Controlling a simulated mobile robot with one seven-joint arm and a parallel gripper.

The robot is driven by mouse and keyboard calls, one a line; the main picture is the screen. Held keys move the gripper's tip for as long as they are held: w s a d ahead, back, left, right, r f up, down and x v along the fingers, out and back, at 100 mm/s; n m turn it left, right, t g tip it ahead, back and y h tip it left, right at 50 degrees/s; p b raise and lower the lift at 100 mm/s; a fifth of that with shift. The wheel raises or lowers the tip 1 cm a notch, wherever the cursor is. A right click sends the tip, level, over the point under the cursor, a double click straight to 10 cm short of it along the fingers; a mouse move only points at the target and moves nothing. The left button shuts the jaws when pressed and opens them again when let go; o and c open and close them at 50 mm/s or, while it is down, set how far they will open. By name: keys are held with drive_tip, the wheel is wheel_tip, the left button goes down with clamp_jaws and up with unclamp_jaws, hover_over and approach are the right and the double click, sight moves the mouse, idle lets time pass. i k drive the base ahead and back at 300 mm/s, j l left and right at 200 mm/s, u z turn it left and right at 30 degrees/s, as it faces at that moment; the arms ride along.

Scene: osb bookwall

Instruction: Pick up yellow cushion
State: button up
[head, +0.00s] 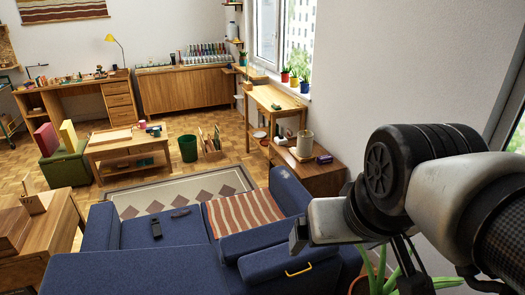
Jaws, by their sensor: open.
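A yellow cushion (68,133) stands upright on a small green armchair (66,168) at the far left, beside a pink cushion (46,139). It is small in the head view, across the room from me. My gripper (299,236) is at the right, seen from the side above the blue sofa in the picture, far from the cushion. It is open and nothing shows in it.
The blue sofa (165,232), with a striped blanket (240,214), fills the foreground. A wooden coffee table (130,146) stands right of the armchair. A patterned rug (130,195) and bare parquet (22,172) lie between. A wooden cabinet (52,232) is at lower left.

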sight(71, 140)
drive_tip(key=u, duration=1.35)
drive_tip(key=i+j+u, duration=0.75)
drive_tip(key=u, duration=0.2)
drive_tip(key=i+j+u, duration=0.3)
drive_tip(key=u, duration=0.15)
drive_tip(key=i+j+u, duration=0.15)
drive_tip(key=i+u, duration=0.25)
drive_tip(key=i+j+u, duration=0.15)
drive_tip(key=i+u, duration=0.15)
drive_tip(key=i, duration=1.05)
drive_tip(key=i+z, duration=0.4)
drive_tip(key=i, duration=0.3)
drive_tip(key=i+j+z, duration=0.1)
drive_tip(key=i+z, duration=0.3)
drive_tip(key=i, duration=0.35)
drive_tip(key=i+z, duration=0.4)
drive_tip(key=i, duration=0.3)
drive_tip(key=i+j+z, duration=0.15)
drive_tip(key=i+z, duration=0.25)
drive_tip(key=i, duration=0.3)
